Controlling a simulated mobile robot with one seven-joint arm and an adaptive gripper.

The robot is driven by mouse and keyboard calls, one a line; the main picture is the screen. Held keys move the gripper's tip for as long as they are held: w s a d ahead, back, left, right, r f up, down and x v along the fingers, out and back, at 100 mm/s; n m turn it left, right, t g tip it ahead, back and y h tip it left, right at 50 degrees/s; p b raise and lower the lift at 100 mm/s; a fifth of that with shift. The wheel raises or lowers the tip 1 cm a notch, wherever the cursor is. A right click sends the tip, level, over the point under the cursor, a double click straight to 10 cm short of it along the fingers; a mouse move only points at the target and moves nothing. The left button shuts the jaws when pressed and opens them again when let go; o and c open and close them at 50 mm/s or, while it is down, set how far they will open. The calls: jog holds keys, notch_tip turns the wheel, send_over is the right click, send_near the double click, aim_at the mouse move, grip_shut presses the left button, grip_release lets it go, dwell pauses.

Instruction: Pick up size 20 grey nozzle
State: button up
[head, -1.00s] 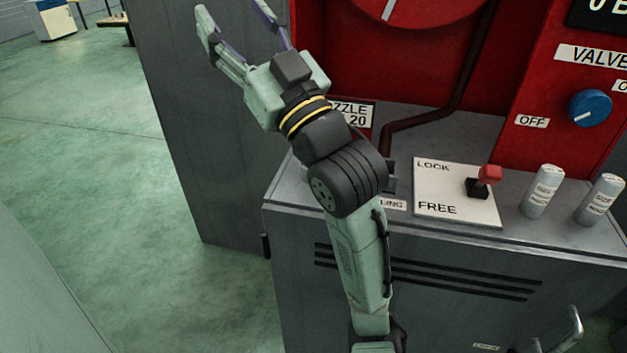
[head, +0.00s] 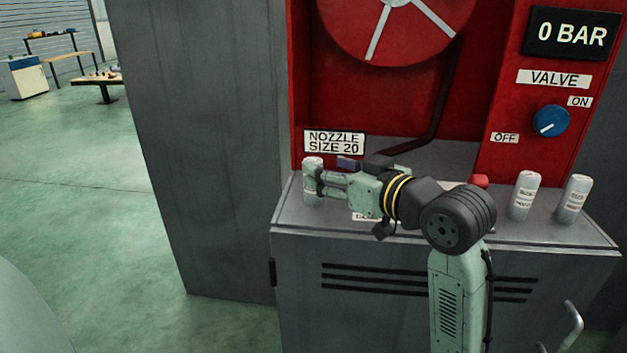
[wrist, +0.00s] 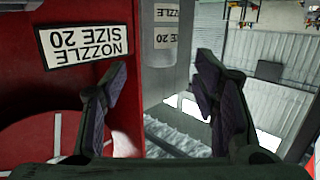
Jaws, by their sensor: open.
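A grey cylindrical nozzle (head: 312,172) with a printed label stands upright at the left end of the cabinet top, by the sign "NOZZLE SIZE 20" (head: 334,142). My gripper (head: 328,180) points left at it, fingertips at the nozzle, one finger partly covering its right side. In the wrist view, which is upside down, my gripper (wrist: 161,75) is open, with the nozzle (wrist: 162,28) showing in the gap between the fingers.
Two similar grey nozzles (head: 524,196) and (head: 573,199) stand on the right of the cabinet top (head: 560,230). A red lever knob (head: 479,181) shows behind my arm. The red panel behind carries a hose reel (head: 395,30) and a blue valve knob (head: 550,121). Open floor lies left.

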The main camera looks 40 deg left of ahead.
aim_at(313, 160)
jog(key=p+x, duration=0.1)
jog(key=x, duration=0.3)
jog(key=shift+a+r+p, duration=0.15)
jog(key=shift+p, duration=0.25)
jog(key=shift+w+a, duration=0.2)
jog(key=shift+a, duration=0.3)
jog(key=shift+c, duration=0.5)
grip_shut()
